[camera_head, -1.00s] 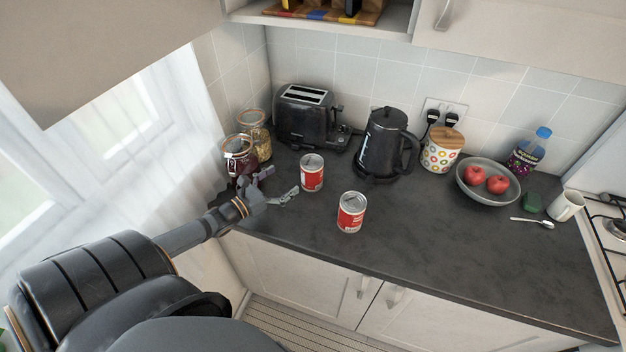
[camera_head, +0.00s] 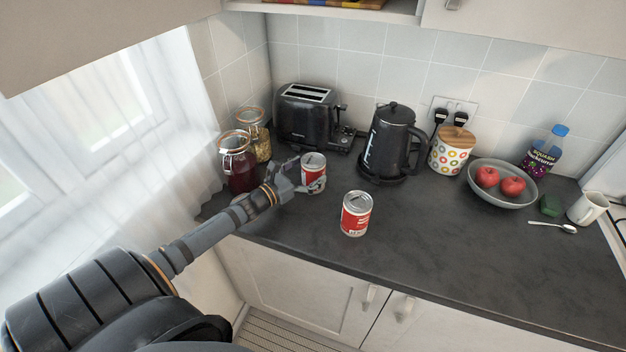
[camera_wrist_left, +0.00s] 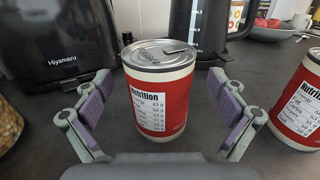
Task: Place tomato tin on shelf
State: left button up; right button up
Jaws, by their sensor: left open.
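Two red-and-white tins stand upright on the dark worktop. The rear tin (camera_head: 313,168) is in front of the toaster, and my left gripper (camera_head: 305,183) is at it. In the left wrist view this tin (camera_wrist_left: 160,95) stands between the open fingers of my left gripper (camera_wrist_left: 160,118), with a gap on each side. The front tin (camera_head: 355,215) stands apart, nearer the counter edge; it also shows at the right edge of the left wrist view (camera_wrist_left: 300,100). Part of the open shelf (camera_head: 330,8) shows at the top of the head view. My right gripper is not in view.
A toaster (camera_head: 306,115) and black kettle (camera_head: 388,145) stand behind the tins. Glass jars (camera_head: 238,165) stand close to the left of my gripper. A patterned canister (camera_head: 452,152) and a bowl (camera_head: 503,196) with red fruit are further right. The worktop (camera_head: 430,240) front right is clear.

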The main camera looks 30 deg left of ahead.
pick_arm(q)
jog(key=shift+x, duration=0.95)
jog(key=shift+a, duration=0.1)
jog(key=shift+c, duration=0.2)
jog(key=c, duration=1.7)
